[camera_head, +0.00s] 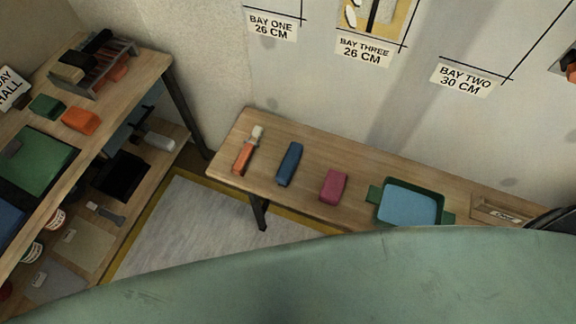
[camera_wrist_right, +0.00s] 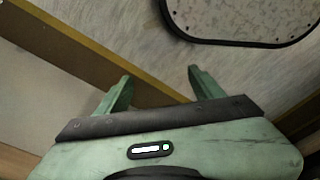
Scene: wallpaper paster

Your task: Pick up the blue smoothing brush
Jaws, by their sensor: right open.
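The blue smoothing brush appears to be the dark blue, oblong piece (camera_head: 290,164) lying on the wooden bench along the wall. It lies between an orange-handled tool with a pale end (camera_head: 243,157) and a pink block (camera_head: 333,187). Its bristles cannot be made out. My right gripper (camera_wrist_right: 158,79) shows in the right wrist view, open and empty, with floor beyond its fingers. The brush is not in that view. No gripper shows in the head view.
The wooden bench (camera_head: 228,164) also carries a green tray (camera_head: 410,204) with blue inside and a wooden box (camera_head: 500,211). A loaded shelf unit (camera_head: 150,72) stands at left. Grey floor (camera_head: 190,225) lies between them. A large green surface, apparently mine, hides the lower foreground.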

